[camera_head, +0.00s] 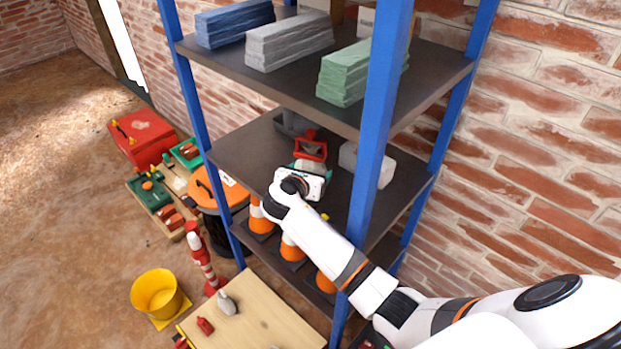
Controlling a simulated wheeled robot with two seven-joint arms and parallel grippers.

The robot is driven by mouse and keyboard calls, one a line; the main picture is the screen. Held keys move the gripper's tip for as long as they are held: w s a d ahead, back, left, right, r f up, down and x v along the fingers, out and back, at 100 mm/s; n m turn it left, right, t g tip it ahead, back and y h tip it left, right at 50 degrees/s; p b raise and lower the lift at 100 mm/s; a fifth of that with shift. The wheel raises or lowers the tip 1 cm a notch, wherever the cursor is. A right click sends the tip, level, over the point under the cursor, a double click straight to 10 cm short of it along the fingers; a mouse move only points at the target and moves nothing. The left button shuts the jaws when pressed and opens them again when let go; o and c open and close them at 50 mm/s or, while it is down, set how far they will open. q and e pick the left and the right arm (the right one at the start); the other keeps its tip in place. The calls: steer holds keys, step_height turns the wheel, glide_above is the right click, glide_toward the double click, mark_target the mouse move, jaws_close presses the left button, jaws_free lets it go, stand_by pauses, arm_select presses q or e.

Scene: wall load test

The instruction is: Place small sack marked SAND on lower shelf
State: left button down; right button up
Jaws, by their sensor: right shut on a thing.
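My right arm reaches in from the lower right, past the blue front post. Its gripper (303,180) is over the lower shelf (245,150), the dark board below the one with the stacked blocks. It is shut on a small pale grey-green thing (309,165) that looks like the small sack. The gripper's white body hides most of it, and no SAND marking can be read. I cannot tell whether it touches the board. My left gripper is not in view.
A red frame-like thing (310,146) is just beyond the gripper, with a dark grey thing (291,122) behind. A pale block (367,164) stands to the right. Blue posts (373,130) flank the shelf. Orange cones (292,246) stand below. The shelf's left part is clear.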

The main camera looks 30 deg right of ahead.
steer(key=shift+r, duration=0.1)
steer(key=o, duration=1.4)
steer(key=p+v, duration=0.1)
steer(key=v, duration=1.1)
